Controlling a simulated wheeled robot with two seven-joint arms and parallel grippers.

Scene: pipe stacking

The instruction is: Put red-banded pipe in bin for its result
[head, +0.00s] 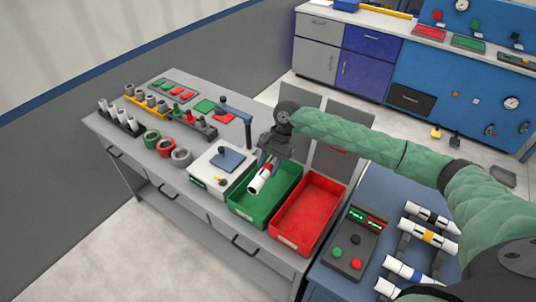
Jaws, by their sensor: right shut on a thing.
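The red-banded pipe (257,184) is white with a red band near its upper end. It hangs tilted over the left part of the green bin (247,218). My right gripper (268,164) is shut on its upper end. I cannot tell how far the pipe is above the bin floor. The red bin (277,229) stands right beside the green one and looks empty. A dark box with a display (365,218) and green and red buttons is to the right. Its display has green text and a red part, too small to read. My left gripper is not in view.
A white device with a blue pad (226,158) stands just left of the green bin. A dark post with an arm (240,112) rises behind it. Several other banded pipes (425,234) lie on racks at the right. Rings (165,147) and small parts fill the table's left.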

